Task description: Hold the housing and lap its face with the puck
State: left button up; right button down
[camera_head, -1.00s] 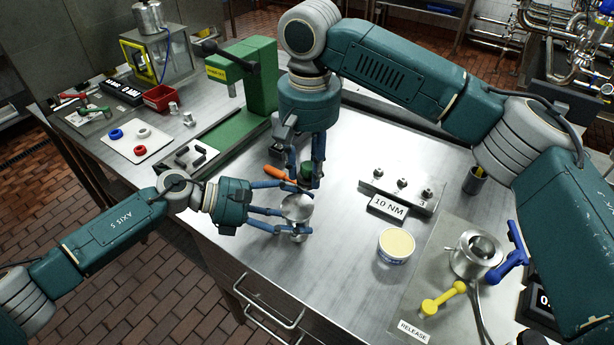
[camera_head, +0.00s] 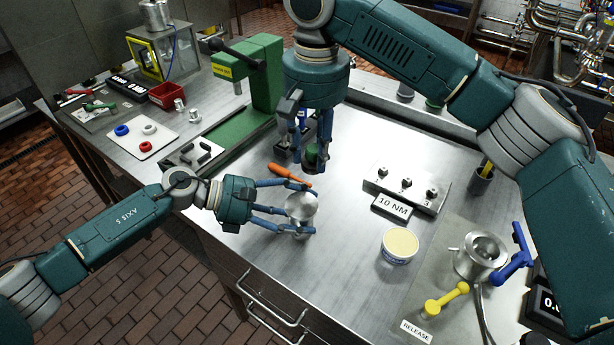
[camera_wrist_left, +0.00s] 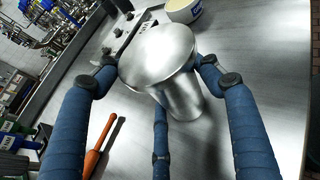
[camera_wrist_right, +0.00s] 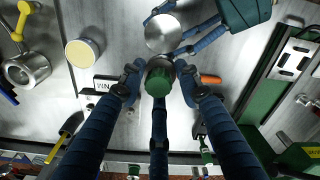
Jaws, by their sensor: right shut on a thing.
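My right gripper (camera_head: 312,150) is shut on the puck (camera_head: 312,160), a small dark piece with a green knob. In the right wrist view the puck (camera_wrist_right: 160,80) is between the fingertips, apart from the housing's bare face (camera_wrist_right: 163,33). The puck's underside is hidden.
An orange-handled tool (camera_head: 288,175) lies close behind the housing. A round tub (camera_head: 400,245) with cream-coloured contents and a "10 NM" block (camera_head: 406,190) stand to the right. A green press (camera_head: 262,80) stands behind left. Bare bench lies between the housing and the tub.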

pick_arm(q)
jog(key=o, duration=0.4)
jog(key=shift+f, duration=0.3)
jog(key=shift+w+r, duration=0.1)
jog(key=shift+r, duration=0.15)
jog(key=w+v, duration=0.1)
jog(key=v, duration=1.1)
jog(key=shift+s, duration=0.45)
